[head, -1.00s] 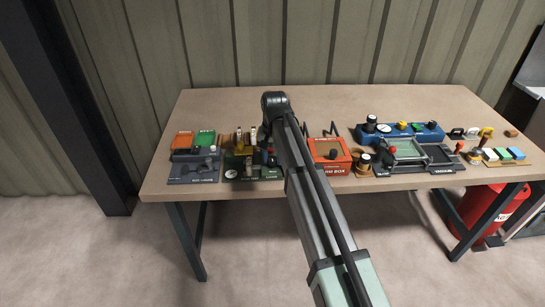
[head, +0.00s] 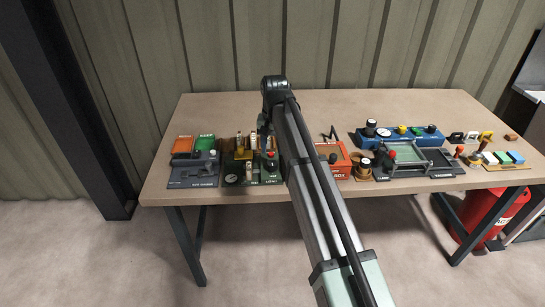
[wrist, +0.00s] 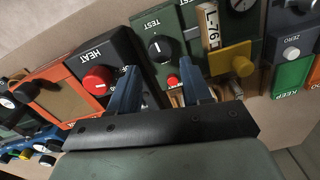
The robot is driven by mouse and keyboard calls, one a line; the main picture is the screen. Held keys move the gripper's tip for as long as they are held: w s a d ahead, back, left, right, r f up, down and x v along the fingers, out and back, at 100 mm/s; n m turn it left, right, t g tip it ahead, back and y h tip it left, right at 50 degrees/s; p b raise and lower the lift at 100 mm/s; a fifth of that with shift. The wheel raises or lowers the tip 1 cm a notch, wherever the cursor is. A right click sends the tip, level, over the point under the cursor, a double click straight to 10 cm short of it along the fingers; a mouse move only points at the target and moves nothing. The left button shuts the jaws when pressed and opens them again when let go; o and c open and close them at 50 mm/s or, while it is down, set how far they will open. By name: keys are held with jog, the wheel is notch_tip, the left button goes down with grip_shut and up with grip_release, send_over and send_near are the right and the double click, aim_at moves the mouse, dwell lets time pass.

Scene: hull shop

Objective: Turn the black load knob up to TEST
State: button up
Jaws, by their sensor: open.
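The black load knob (wrist: 160,47) sits on a dark green panel (wrist: 147,74) in the wrist view. A white line crosses its face, roughly upright in the picture, near the word TEST; I cannot tell which end is the pointer. A small red button (wrist: 172,82) is just below it. My gripper (wrist: 158,68) is open, one blue finger either side of the knob's lower area, with nothing between the tips. I cannot tell how high the tips are above the panel. In the head view the green LOAD panel (head: 268,180) shows beside my arm, which hides part of it.
A HEAT box with a red knob (wrist: 97,78) is close to the left finger. A yellow knob (wrist: 232,60) and an L-76 tag (wrist: 210,25) are close to the right finger. The table's back strip (head: 350,100) is clear.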

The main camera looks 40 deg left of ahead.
aim_at(273, 162)
notch_tip(273, 162, up, 8)
jog(key=shift+f, duration=0.25)
dwell(0.5)
jog(key=w+d+f+m+g+h, duration=0.1)
jog(key=d+f+m+g+h, duration=0.15)
jog(key=d+f, duration=3.95)
jog(key=s+d+f+m+g+y, duration=0.1)
jog(key=s+d+f, duration=0.45)
jog(key=d, duration=0.25)
jog(key=s+d+f+m+g, duration=0.1)
jog(key=s+d+f+m, duration=0.1)
jog(key=s+d+f, duration=0.35)
jog(key=s+d+f+g, duration=0.1)
jog(key=s+d+f, duration=0.3)
jog(key=s, duration=0.4)
jog(key=s+d+f+m+g+y, duration=0.1)
jog(key=s+d+f, duration=0.2)
jog(key=s+d, duration=0.4)
jog(key=shift+s+d+f, duration=0.3)
jog(key=shift+s+f, duration=0.1)
jog(key=shift+s, duration=0.65)
